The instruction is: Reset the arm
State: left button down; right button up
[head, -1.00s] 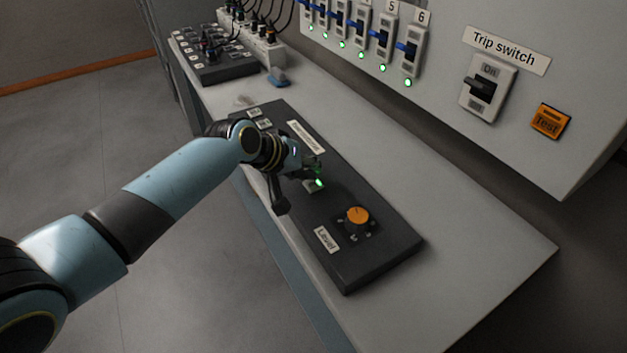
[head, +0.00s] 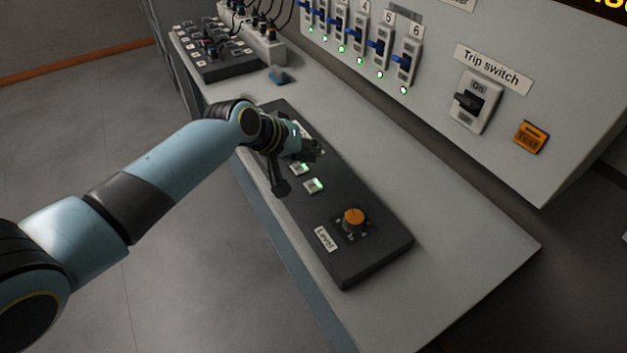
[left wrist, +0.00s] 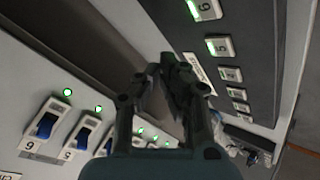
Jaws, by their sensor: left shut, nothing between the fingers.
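My left arm reaches in from the left in the head view. Its gripper (head: 308,152) is over the far half of the dark control panel (head: 370,255) and partly covers it. In the left wrist view the fingers (left wrist: 165,65) are closed together with nothing between them. Two square buttons with green light, the nearer one (head: 316,185) and the farther one (head: 299,168), show just in front of the gripper. The same panel shows in the left wrist view, with buttons 6 (left wrist: 205,8) and 5 (left wrist: 219,47) lit. My right gripper is not in view.
An orange knob (head: 354,216) stands near the panel's front end. The upright cabinet face (head: 440,140) carries several blue-levered breakers, a black trip switch (head: 470,101) and an orange test button (head: 531,136). A black button box (head: 215,52) lies at the back. Bare desk is right of the panel.

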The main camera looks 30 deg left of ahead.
pick_arm(q)
jog(key=s+r+m+g+y, duration=0.15)
jog(key=s+r, duration=0.25)
jog(key=s, duration=0.6)
jog(key=s+r+m+g+y, duration=0.1)
jog(key=s+r+m+g, duration=0.15)
jog(key=s, duration=0.75)
jog(key=s+r+m+g+y, duration=0.15)
jog(key=s+r, duration=0.35)
jog(key=s, duration=0.5)
jog(key=s+a+f+b, duration=0.15)
jog(key=f+b, duration=0.45)
jog(key=f, duration=1.3)
jog(key=a+f+b, duration=0.2)
jog(key=f+b, duration=0.3)
jog(key=f, duration=1.5)
jog(key=s+f+g+b, duration=0.1)
jog(key=s+f+b, duration=0.3)
jog(key=s+f, duration=0.5)
jog(key=s+f+g+b, duration=0.1)
jog(key=s+f+b, duration=0.4)
jog(key=s+f, duration=0.5)
notch_tip(320, 180, down, 6)
jog(key=shift+a+r+b, duration=0.1)
jog(key=shift+a+b, duration=0.2)
jog(key=shift+a, duration=0.05)
